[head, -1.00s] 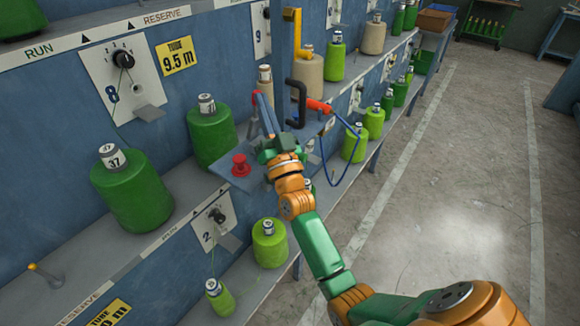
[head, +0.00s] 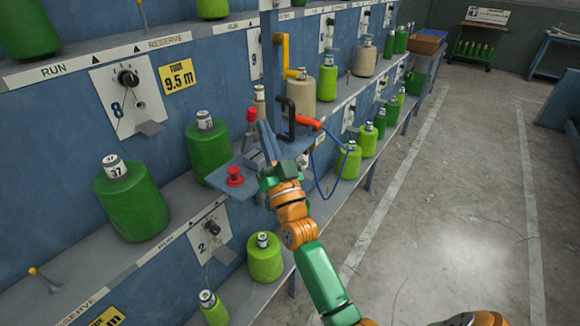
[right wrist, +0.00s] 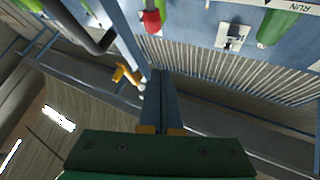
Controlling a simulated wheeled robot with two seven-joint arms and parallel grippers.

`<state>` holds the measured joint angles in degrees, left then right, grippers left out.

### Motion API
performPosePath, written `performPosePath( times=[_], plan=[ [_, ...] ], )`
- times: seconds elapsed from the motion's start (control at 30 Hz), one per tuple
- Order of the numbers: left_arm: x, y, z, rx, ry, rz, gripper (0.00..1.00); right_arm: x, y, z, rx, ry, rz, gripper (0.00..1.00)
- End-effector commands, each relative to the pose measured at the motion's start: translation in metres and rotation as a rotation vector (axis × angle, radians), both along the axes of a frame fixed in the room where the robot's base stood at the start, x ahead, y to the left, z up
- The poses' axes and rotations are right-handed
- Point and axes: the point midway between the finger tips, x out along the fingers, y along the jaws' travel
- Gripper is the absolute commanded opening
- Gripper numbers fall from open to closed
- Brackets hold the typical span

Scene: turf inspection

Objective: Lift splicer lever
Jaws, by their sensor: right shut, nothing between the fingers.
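The splicer lever, a grey arm with a red knob (head: 252,115), stands upright on the small blue-grey splicer shelf. The knob also shows near the top of the right wrist view (right wrist: 152,20), beyond the fingertips. My right gripper (head: 263,124) is shut and empty, its two long blue-grey fingers pressed together. They point up and away, just right of the lever in the head view. The right wrist view shows the fingers (right wrist: 159,75) side by side, apart from the knob. The fingers and wrist hide part of the shelf. My left gripper is not in view.
A red mushroom button (head: 235,177) sits at the shelf's near left. A black handle (head: 290,118) and an orange-red tool (head: 308,122) with a blue hose are close right of the fingers. Green bobbins (head: 207,150) line the rack. The floor at right is clear.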

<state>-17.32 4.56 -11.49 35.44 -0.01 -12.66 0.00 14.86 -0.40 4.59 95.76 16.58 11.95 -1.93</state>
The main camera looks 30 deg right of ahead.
Motion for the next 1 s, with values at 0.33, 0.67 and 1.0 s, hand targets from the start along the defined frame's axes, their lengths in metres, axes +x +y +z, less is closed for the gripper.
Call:
performPosePath(
  times=[0.33,0.67,1.0],
  plan=[
    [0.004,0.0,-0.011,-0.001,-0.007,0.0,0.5,-0.067,0.004,-0.005,0.001,-0.001,-0.001,0.0],
    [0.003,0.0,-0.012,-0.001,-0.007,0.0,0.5,-0.085,0.006,-0.003,0.001,-0.003,-0.002,0.0],
    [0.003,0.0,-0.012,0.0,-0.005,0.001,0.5,-0.084,0.006,-0.004,0.0,0.002,-0.001,0.0]
  ],
)
